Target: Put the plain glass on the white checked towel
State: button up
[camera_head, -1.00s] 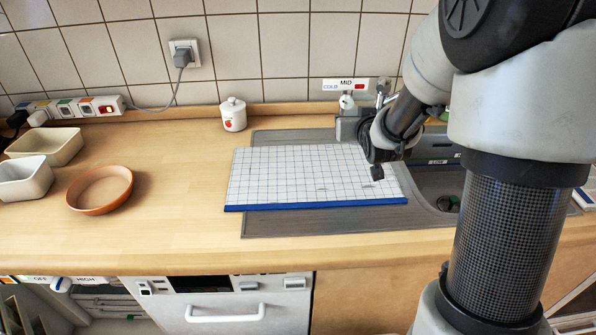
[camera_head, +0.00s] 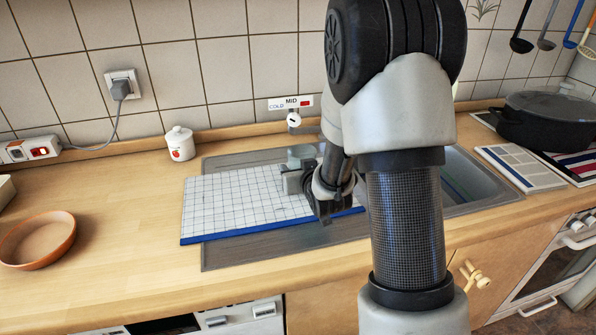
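The white checked towel (camera_head: 235,205) with a blue front edge lies flat over the left part of the sink unit. My gripper (camera_head: 308,190) is at the towel's right end, low over it; whether it touches the towel is unclear. A small grey-green rounded thing (camera_head: 301,153) shows just behind my gripper and may be the plain glass, but I cannot tell for sure. My gripper's own parts hide much of the space between the fingers, so I cannot see whether they are shut on it.
A white lidded jar (camera_head: 180,144) stands behind the towel. A terracotta dish (camera_head: 38,240) sits at the left. Bare counter (camera_head: 130,205) lies between dish and towel. The sink basin (camera_head: 475,180) is right of my arm, with a dark pot (camera_head: 545,122) beyond.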

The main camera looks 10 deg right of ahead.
jog(key=shift+f, duration=0.1)
jog(key=shift+f+b, duration=0.2)
jog(key=shift+b, duration=0.1)
jog(key=o, duration=1.4)
jog(key=shift+r, duration=0.1)
